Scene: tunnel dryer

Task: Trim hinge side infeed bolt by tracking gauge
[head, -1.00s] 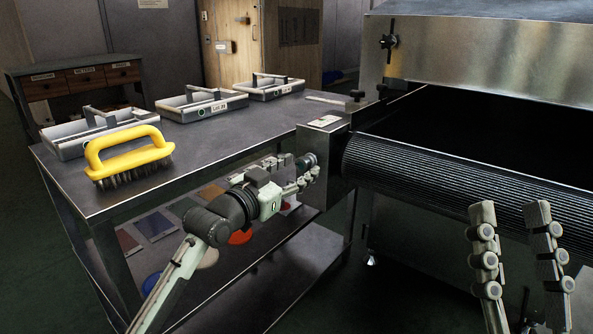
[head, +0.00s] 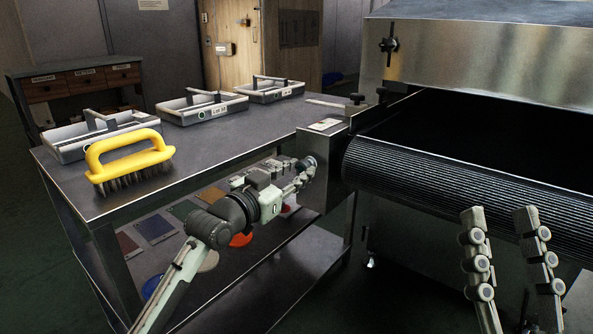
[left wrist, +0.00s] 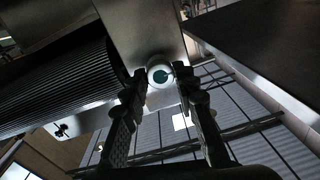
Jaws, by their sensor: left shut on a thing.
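The infeed bolt (left wrist: 159,75) shows in the left wrist view as a round pale head with a dark green centre, on the metal bracket (head: 315,185) at the near end of the black ribbed roller (head: 450,190). My left gripper (head: 310,164) is shut on the bolt, one finger at each side; in the head view the fingers mostly hide it. A small pale plate (head: 324,125) with a red mark lies on top of the bracket; it may be the tracking gauge, but its marks are unreadable. My right gripper (head: 498,214) is open and empty, in front of the roller.
The steel table (head: 235,140) at left holds a yellow brush (head: 130,160) and several grey trays (head: 202,107). Its lower shelf holds coloured sheets and discs. The dryer hood (head: 490,65) stands behind the belt. A drawer cabinet (head: 80,85) is at the back left.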

